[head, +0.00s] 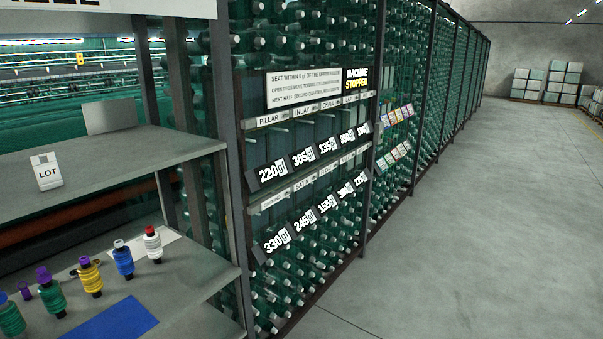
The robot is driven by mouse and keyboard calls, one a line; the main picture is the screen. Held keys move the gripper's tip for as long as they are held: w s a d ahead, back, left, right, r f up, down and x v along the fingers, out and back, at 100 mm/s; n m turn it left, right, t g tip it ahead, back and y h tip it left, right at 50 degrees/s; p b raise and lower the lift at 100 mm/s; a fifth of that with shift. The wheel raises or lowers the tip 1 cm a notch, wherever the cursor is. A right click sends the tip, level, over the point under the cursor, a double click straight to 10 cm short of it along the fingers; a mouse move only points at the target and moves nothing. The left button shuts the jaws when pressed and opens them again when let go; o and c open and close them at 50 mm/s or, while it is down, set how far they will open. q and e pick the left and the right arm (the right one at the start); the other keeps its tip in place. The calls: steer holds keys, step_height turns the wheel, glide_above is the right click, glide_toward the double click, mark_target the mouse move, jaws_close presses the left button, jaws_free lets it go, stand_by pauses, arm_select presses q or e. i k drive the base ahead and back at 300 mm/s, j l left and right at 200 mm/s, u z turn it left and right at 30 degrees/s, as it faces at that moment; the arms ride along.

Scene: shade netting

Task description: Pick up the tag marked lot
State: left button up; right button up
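Neither of my grippers shows in this view, and nothing is touching the tag.
A lower grey shelf (185,285) holds several colored spools, including a blue one (123,259), and a blue mat (108,322). A dark post (222,150) and a rack with number plates (275,241) stand right of the shelves. The floor (480,220) at right is clear.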

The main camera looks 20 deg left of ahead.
mark_target(48, 175)
steer(key=i+u, duration=0.3)
steer(key=u, duration=0.15)
steer(key=i+l+u, duration=0.25)
steer(key=u, duration=0.15)
steer(key=i+l+u, duration=0.25)
steer(key=u, duration=0.2)
steer(key=i+l+u, duration=0.15)
steer(key=l+u, duration=0.15)
steer(key=u, duration=0.15)
